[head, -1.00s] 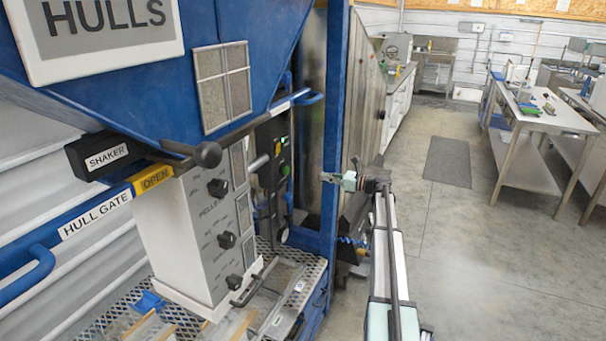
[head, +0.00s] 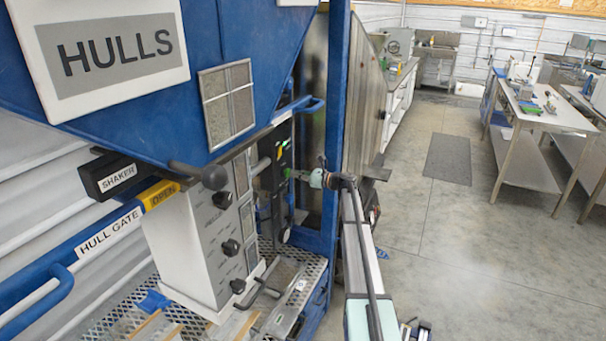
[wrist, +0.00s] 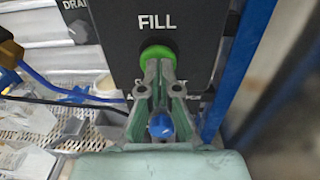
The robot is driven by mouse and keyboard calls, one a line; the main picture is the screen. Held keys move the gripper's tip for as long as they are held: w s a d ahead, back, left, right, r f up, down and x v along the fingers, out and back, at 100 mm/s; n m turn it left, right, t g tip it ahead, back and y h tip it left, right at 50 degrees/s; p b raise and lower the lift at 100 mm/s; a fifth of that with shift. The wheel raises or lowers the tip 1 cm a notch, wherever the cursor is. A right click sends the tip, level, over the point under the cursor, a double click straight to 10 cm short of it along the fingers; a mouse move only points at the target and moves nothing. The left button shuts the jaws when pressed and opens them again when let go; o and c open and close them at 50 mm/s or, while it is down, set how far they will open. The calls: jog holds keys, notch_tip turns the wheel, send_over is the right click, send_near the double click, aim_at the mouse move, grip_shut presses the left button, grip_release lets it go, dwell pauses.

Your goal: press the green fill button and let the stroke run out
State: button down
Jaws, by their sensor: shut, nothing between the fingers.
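The green fill button (wrist: 157,54) is a round green cap under the word FILL on a black panel (wrist: 198,45) in the wrist view. My gripper (wrist: 160,66) is shut and empty, and its fingertips overlap the lower part of the button. I cannot tell whether they touch it or how far it is pressed in. In the head view my gripper (head: 303,176) reaches left, past the blue post, to the black panel (head: 269,168). The button is small and hard to make out there. A label below the button is partly hidden by the fingers.
A blue upright post (head: 337,130) stands close beside my arm. A blue hose (wrist: 70,93) crosses left of the panel.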

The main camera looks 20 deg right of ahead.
jog(key=shift+w+a, duration=0.15)
jog(key=shift+w+a+r+b, duration=0.15)
jog(key=shift+w+a+b, duration=0.3)
jog(key=shift+w, duration=0.3)
jog(key=b+v, duration=0.3)
jog(key=v, duration=1.1)
jog(key=shift+s+d, duration=0.25)
jog(key=shift+s, duration=0.05)
